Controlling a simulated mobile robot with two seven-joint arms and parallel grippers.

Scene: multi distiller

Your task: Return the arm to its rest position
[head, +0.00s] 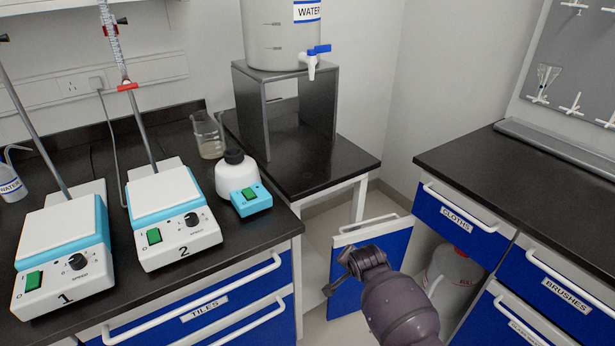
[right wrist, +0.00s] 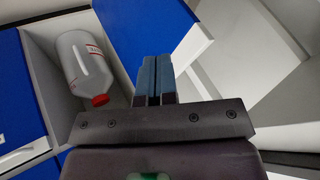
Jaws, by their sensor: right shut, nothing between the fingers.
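My right gripper (head: 330,289) is at the bottom centre of the head view, in front of an open blue cabinet door (head: 343,312). In the right wrist view the two fingers of my right gripper (right wrist: 155,62) lie side by side, shut, with nothing between them. My purple-grey right arm comes up from the bottom edge. The gripper overlaps the door in the picture; I cannot tell whether they touch. My left gripper is in neither view.
A white bottle with a red cap (right wrist: 80,62) is inside the open cabinet, right of my arm in the head view. The CLOTHS drawer (head: 459,220) is above it. Hotplates (head: 62,228) (head: 165,195) and a water tank (head: 275,40) stand at left and back.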

